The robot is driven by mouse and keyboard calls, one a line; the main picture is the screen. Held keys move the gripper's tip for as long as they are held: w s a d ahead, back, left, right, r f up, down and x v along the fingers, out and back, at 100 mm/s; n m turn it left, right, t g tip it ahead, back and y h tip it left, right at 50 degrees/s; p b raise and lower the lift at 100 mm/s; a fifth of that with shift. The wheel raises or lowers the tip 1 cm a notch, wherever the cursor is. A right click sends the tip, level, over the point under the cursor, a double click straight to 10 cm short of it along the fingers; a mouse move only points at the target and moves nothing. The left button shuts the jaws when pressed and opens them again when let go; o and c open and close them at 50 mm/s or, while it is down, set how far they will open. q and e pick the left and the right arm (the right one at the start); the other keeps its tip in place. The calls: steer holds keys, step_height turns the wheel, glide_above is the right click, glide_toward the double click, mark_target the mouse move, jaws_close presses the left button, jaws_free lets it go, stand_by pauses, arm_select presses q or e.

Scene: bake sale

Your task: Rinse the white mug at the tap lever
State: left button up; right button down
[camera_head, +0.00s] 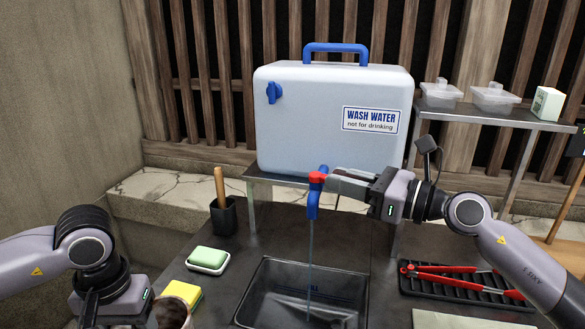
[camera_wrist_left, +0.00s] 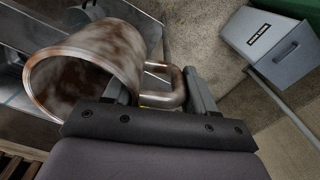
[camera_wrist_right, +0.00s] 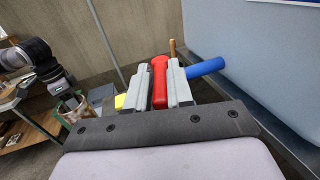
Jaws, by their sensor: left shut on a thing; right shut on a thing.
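The white mug (camera_wrist_left: 85,65), heavily stained brown, is held by its handle in my left gripper (camera_wrist_left: 158,92). In the head view the mug (camera_head: 174,316) shows only partly at the bottom edge, left of the sink (camera_head: 262,290) and apart from the water stream. My right gripper (camera_head: 328,181) is shut on the red tap lever (camera_head: 317,178). The red lever (camera_wrist_right: 160,80) also shows between the fingers in the right wrist view. A thin stream of water (camera_head: 311,250) falls from the blue tap (camera_head: 312,203) into the sink.
The wash water container (camera_head: 300,110) stands on a raised stand behind the sink. A green soap (camera_head: 208,257), a yellow sponge (camera_head: 182,294) and a dark cup with a wooden handle (camera_head: 223,215) are left of the sink. Red tongs (camera_head: 450,268) lie on a black rack at right.

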arm_select(q)
steer(key=shift+d+r, duration=0.1)
arm_select(e)
steer(key=c, duration=1.1)
jaws_free()
steer(key=shift+d, duration=0.1)
